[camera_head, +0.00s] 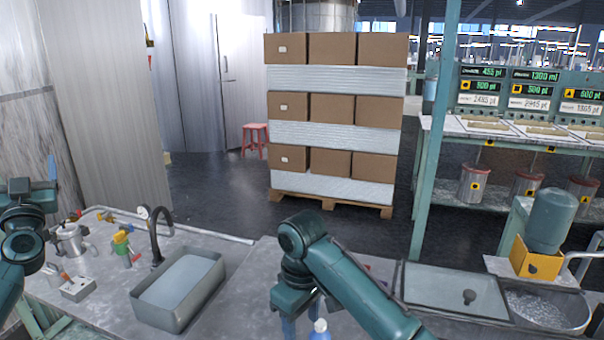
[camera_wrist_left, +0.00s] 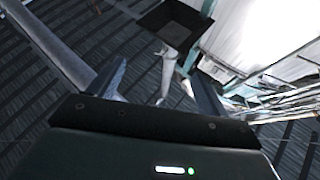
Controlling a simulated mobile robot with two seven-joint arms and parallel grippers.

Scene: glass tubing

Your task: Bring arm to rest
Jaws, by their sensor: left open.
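My left arm stands raised at the left edge of the head view, with a blue finger of its left gripper (camera_head: 52,168) pointing up. In the left wrist view the left gripper (camera_wrist_left: 156,78) is open, its two dark fingers apart with nothing held between them. My right arm reaches in from the bottom right. Its right gripper (camera_head: 302,322) points down over the front of the worktop (camera_head: 235,290). Its fingertips are partly cut off by the lower frame edge, so I cannot tell whether it is open. A blue-capped bottle (camera_head: 320,328) shows beside it.
A grey sink basin (camera_head: 180,290) with a black tap (camera_head: 157,235) is set in the worktop. Boxes (camera_head: 333,106) stand on a pallet behind.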

